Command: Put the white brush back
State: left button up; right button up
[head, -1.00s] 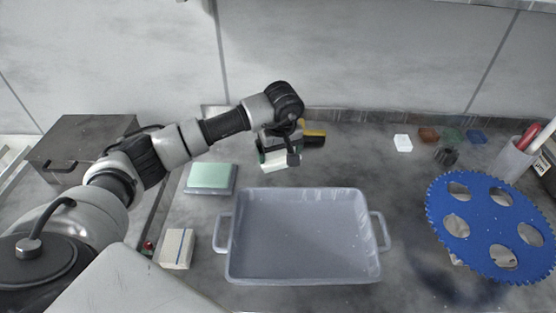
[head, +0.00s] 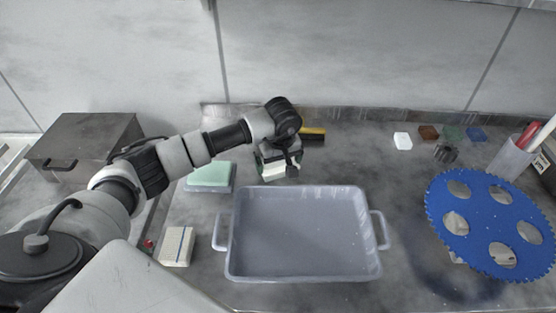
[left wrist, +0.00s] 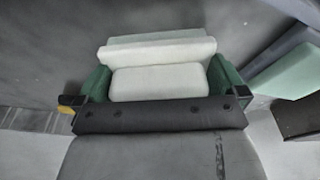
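The white brush (left wrist: 160,70) sits between the green fingers of my left gripper (left wrist: 165,82) in the left wrist view. Both fingers appear to touch its ends. In the head view my left gripper (head: 279,160) hangs just behind the grey tray's back rim, and the brush (head: 272,173) shows as a pale strip under it. Most of the brush is hidden by the gripper there. A black and yellow brush (head: 314,132) lies behind the gripper near the wall. My right gripper is not in view.
The empty grey tray (head: 300,188) stands in front of the gripper. A pale green block (head: 210,174) lies to its left, a cream block (head: 177,246) at front left. Small coloured blocks (head: 428,132), a dark piece (head: 445,153), a tool cup (head: 510,160) and a blue disc (head: 485,225) are at right.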

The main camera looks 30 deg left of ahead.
aim_at(280, 172)
pick_arm(q)
notch_tip(280, 172, up, 12)
jog(key=s+d, duration=0.1)
jog(key=shift+d, duration=0.15)
